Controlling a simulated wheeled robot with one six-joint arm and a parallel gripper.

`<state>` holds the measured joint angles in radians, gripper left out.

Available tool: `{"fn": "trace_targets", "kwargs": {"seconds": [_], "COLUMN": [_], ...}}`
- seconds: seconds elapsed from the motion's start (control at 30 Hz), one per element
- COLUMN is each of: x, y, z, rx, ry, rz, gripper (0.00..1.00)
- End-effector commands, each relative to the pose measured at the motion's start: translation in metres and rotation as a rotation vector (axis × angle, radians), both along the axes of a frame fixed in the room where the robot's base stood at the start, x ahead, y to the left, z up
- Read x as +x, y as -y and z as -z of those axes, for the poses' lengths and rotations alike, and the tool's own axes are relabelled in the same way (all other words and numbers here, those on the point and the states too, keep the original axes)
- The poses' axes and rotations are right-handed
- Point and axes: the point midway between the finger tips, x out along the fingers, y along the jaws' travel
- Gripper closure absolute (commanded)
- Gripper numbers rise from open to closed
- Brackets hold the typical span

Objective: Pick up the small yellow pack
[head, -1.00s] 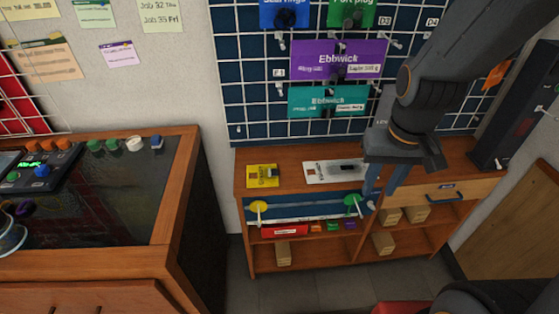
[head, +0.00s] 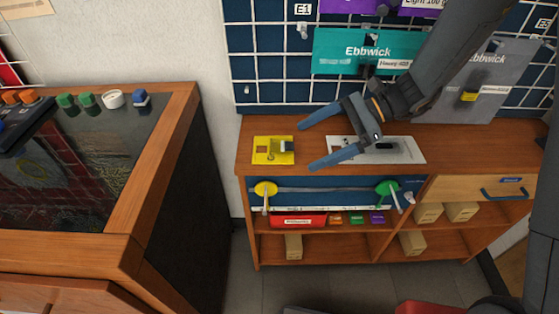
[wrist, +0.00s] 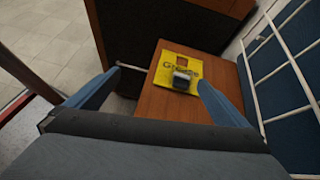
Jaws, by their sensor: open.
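The small yellow pack (head: 265,157) lies flat on the left end of the wooden cabinet top, with a small dark grey block on it. In the wrist view the yellow pack (wrist: 165,75) shows ahead between the fingertips, nearer the right one, with printed lettering I cannot read surely. My gripper (head: 307,147) is open and empty. In the head view its two blue-grey fingers point left toward the pack, with the tips just right of it and apart from it. My gripper (wrist: 158,84) also shows open in the wrist view.
A white-grey card (head: 405,152) with a dark item lies on the cabinet top (head: 470,140), partly behind my gripper. A wire grid wall (head: 270,75) with hanging packs rises behind. A dark-topped bench (head: 110,170) stands left, across a gap.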

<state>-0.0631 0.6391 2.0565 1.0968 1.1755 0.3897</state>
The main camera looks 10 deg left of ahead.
Motion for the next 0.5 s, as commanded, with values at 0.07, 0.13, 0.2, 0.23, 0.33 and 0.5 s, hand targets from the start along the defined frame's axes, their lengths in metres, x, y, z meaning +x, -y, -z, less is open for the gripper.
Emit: {"fn": "trace_targets", "kwargs": {"seconds": [0.07,0.13,0.2,0.23,0.33,0.5], "x": [0.019,0.03,0.036,0.037,0.037,0.033], "y": [-0.014,-0.023,-0.028,-0.03,-0.039,-0.053], "z": [0.014,0.015,0.016,0.016,0.018,0.024], "rx": [0.063,0.103,0.127,0.134,0.143,0.141], "ry": [-0.054,-0.085,-0.106,-0.11,-0.116,-0.115], "rz": [0.054,0.088,0.107,0.113,0.12,0.118], "gripper": [0.0,0.0,0.0,0.0,0.0,0.0]}}
